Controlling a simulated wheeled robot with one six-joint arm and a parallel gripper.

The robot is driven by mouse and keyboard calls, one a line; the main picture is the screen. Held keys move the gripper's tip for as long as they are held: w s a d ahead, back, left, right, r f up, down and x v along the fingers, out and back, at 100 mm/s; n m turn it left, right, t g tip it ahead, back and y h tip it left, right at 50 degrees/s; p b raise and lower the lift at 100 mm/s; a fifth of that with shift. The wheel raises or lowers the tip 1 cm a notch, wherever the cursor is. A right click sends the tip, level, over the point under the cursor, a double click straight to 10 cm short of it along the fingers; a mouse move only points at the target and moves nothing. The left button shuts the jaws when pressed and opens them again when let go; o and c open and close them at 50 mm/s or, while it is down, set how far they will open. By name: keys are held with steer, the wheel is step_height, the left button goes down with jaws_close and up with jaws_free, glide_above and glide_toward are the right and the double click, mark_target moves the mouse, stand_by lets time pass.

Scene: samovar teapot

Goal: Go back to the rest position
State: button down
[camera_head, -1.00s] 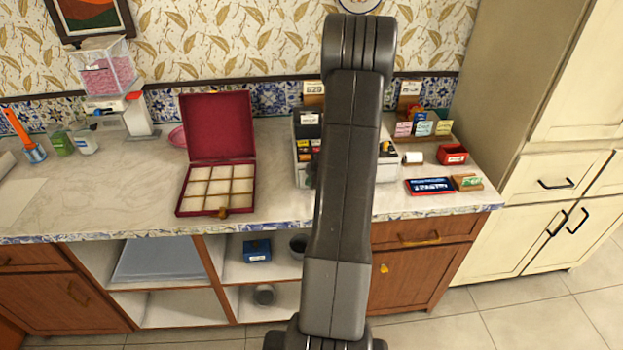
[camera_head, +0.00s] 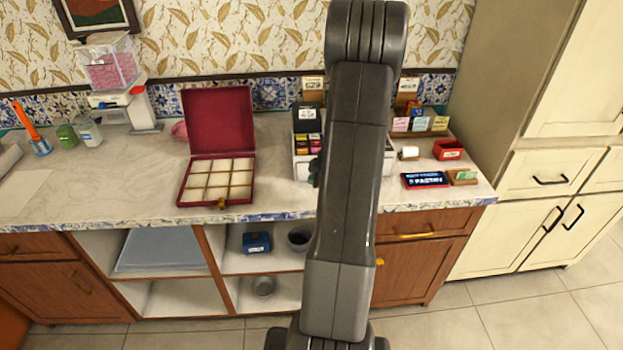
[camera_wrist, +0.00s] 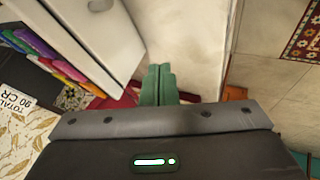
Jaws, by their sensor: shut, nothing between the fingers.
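My gripper (camera_wrist: 158,84) shows in the wrist view with its two green fingers together and nothing between them. In the head view my dark arm stands upright across the middle, and the gripper is mostly hidden behind it; a small dark green bit shows at the arm's left edge. In the wrist view the fingers point toward a pale surface, and I cannot tell whether they are clear of it.
The counter (camera_head: 90,198) holds an open red compartment box (camera_head: 218,128), a white box with colored packets (camera_head: 302,165) partly behind my arm, a blue sign (camera_head: 425,180) and a red container (camera_head: 448,150). Open shelves (camera_head: 165,298) lie below. A tall cream cabinet (camera_head: 520,90) stands at right.

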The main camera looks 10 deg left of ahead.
steer(key=p+v, duration=0.1)
steer(key=v, duration=0.5)
steer(key=shift+s+r, duration=0.2)
steer(key=shift+d, duration=0.1)
